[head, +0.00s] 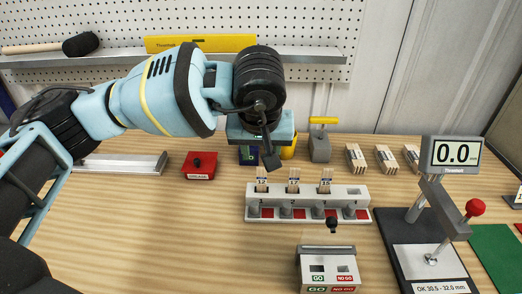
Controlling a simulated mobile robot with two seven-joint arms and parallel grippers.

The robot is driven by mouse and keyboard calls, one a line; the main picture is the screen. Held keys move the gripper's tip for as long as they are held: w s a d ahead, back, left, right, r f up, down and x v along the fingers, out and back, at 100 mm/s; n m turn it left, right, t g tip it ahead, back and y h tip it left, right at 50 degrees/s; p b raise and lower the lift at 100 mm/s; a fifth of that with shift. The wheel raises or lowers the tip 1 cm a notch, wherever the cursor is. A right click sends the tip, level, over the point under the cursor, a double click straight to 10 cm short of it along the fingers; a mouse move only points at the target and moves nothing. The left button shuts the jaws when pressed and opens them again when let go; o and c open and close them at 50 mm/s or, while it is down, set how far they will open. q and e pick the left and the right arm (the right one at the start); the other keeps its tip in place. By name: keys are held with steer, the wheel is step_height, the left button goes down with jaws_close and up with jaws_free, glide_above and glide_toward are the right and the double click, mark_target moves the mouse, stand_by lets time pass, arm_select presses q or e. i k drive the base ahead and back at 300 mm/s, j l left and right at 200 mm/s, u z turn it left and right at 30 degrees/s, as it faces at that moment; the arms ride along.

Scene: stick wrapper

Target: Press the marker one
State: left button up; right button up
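No label that clearly reads as marker one can be made out. My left gripper (269,158) is above and behind the rack's left end, pointing down, apart from the bundles. Its fingers show as a dark shape, and their gap is not clear. My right gripper is not in view.
A GO/NO GO box (327,268) stands in front of the rack. A gauge stand (425,254) reading 0.0 is at right. A red box (199,166) sits left. Spare bundles (356,157) lie behind. The left-front table is clear.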

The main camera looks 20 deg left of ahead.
mark_target(253, 210)
steer(key=k, duration=1)
